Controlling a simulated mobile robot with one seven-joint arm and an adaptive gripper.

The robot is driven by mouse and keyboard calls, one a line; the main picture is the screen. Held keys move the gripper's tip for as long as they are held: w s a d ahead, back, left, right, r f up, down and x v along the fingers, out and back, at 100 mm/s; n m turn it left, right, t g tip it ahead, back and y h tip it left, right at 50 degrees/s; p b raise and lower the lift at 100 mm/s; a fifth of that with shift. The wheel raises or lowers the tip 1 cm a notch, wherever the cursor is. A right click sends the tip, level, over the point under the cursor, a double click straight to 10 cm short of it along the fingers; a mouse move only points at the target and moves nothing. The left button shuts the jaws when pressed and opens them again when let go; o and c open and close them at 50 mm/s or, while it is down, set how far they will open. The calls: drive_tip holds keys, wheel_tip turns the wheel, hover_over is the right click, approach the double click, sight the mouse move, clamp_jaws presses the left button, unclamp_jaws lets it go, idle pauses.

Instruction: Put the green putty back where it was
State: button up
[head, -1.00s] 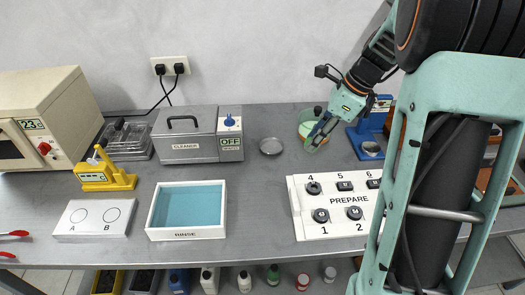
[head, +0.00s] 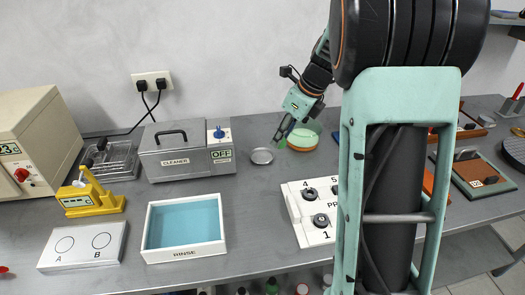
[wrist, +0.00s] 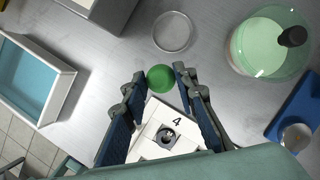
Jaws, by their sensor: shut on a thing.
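The green putty (wrist: 160,78) is a round ball between the fingertips of my gripper (wrist: 160,74) in the wrist view. My gripper is shut on it. In the head view my gripper (head: 282,136) hangs over the bench, just left of the glass bowl; I cannot clearly make out the putty there. A small round shallow dish (head: 261,156) lies empty on the bench, left of my gripper; it also shows in the wrist view (wrist: 172,32), beyond the putty.
The glass bowl (head: 304,138) holds pale green stuff; a dark knob shows over it in the wrist view. The white PREPARE panel (head: 292,212) with knobs lies nearer. The cleaner (head: 180,152), rinse tray (head: 158,252) and yellow device (head: 84,199) stand left. Bare bench surrounds the dish.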

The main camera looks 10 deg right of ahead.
drive_tip(key=w+a+f, duration=0.1)
drive_tip(key=w+f, duration=0.1)
drive_tip(key=w+a+f, duration=0.1)
drive_tip(key=w+f, duration=0.1)
drive_tip(key=w, duration=0.1)
drive_tip(key=w+a+f, duration=0.1)
drive_tip(key=w+f, duration=0.1)
drive_tip(key=f, duration=0.1)
drive_tip(key=shift+w+a, duration=0.2)
drive_tip(key=shift+w, duration=0.2)
drive_tip(key=shift+w+a+f, duration=0.1)
drive_tip(key=shift+w+f, duration=0.1)
drive_tip(key=shift+f, duration=1.65)
drive_tip(key=shift+f, duration=0.1)
drive_tip(key=o, duration=1)
drive_tip(key=v, duration=1.2)
